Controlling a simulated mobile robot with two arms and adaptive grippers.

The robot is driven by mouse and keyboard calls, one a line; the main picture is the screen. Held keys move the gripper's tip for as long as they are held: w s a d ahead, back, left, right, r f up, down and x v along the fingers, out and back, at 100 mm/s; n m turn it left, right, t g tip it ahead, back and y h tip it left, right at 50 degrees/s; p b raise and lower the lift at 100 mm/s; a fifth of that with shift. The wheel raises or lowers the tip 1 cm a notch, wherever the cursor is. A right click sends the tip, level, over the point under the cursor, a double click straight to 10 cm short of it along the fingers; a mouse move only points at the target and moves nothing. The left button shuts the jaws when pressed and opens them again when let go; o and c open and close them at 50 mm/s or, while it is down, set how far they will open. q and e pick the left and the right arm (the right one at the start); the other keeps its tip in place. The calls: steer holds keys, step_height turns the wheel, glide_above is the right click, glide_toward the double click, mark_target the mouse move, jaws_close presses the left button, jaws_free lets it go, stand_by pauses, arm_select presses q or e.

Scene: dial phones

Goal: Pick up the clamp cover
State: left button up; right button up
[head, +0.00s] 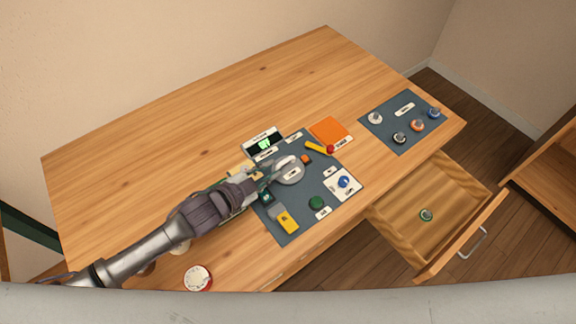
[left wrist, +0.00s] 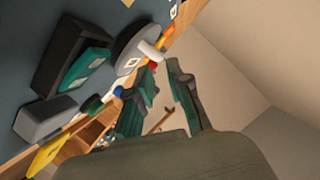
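A round grey piece with a pale raised bar (head: 289,172), which looks like the clamp cover, lies on the dark mat (head: 325,200). Its label is too small to read. In the left wrist view the round grey piece (left wrist: 127,50) shows its white bar beside my fingertips. My left gripper (head: 266,181) is just left of it, low over the mat's left edge. In the left wrist view its two fingers (left wrist: 162,78) stand apart with nothing visible between them. I cannot tell whether a finger touches the bar. My right gripper is not in view.
A yellow block (head: 288,221), a green knob (head: 316,203), a blue knob (head: 344,182) and a yellow lever with a red ball (head: 320,148) crowd the mat. Several knobs stand on a second mat (head: 380,134). An open drawer (head: 400,208) holds a small green-rimmed piece (head: 426,215).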

mark_target(284, 162)
arm_select(q)
steer(key=shift+w+d+f, duration=0.1)
steer(key=shift+w+d, duration=0.3)
steer(key=p+x, duration=0.1)
steer(key=x, duration=0.2)
steer(key=shift+w+d+f, duration=0.1)
steer(key=shift+w+d, duration=0.1)
steer(key=shift+d, duration=0.1)
steer(key=shift+w+d+f, duration=0.2)
steer(key=shift+w+d, duration=0.05)
steer(key=shift+w, duration=0.05)
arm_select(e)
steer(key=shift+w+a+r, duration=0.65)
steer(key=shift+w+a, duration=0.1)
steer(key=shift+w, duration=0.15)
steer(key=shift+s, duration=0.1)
arm_select(q)
steer(key=shift+s, duration=0.1)
steer(key=shift+c, duration=1.2)
jaws_close()
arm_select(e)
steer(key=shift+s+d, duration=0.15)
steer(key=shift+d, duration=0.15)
